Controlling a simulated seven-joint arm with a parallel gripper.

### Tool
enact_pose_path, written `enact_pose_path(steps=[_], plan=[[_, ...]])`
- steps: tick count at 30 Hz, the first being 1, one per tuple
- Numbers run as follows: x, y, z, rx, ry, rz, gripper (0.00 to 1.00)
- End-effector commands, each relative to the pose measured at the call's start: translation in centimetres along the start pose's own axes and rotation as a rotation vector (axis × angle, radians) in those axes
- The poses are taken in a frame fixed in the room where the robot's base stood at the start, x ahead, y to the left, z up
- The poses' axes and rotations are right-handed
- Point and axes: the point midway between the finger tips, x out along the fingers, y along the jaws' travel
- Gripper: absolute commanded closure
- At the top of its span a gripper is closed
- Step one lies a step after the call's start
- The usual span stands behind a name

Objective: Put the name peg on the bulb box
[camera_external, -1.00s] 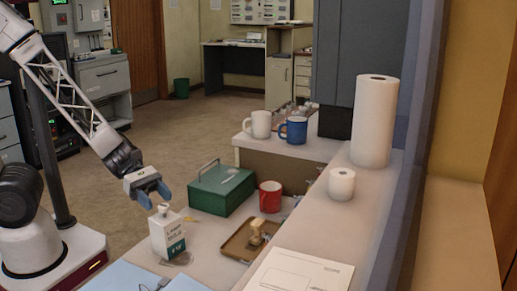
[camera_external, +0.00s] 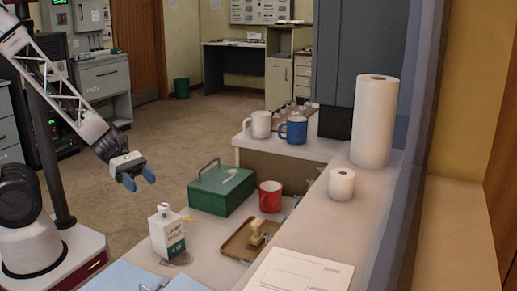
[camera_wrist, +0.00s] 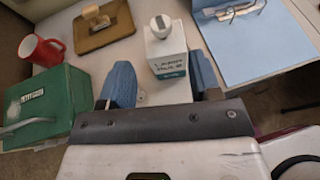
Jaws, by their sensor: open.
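The bulb box (camera_external: 167,236) is a white carton with a green lower band, upright on the desk. A small white rounded piece with a dark slit (camera_wrist: 161,24) sits on its top. My gripper (camera_external: 140,181) is open and empty, above and left of the box. In the wrist view, the bulb box (camera_wrist: 166,52) stands beyond the open fingers. I cannot tell for sure which thing is the name peg. A pale wooden piece (camera_external: 257,233) rests on the brown tray (camera_external: 236,251).
A green metal box (camera_external: 221,190) with a handle and a red mug (camera_external: 270,197) stand behind the tray. A blue folder (camera_wrist: 258,42) lies right of the bulb box in the wrist view. White and blue mugs and paper rolls stand farther back. Some desk around the bulb box is clear.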

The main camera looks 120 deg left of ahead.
Motion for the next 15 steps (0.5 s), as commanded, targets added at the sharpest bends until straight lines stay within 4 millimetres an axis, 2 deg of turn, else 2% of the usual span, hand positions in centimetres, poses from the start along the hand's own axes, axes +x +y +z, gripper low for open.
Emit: enact_pose_path(steps=[6, 15], plan=[[-0.95, -0.03, -0.04, -0.002, 0.000, 0.001, 0.43], [-1.23, -0.06, -0.02, -0.001, 0.000, -0.001, 0.43]])
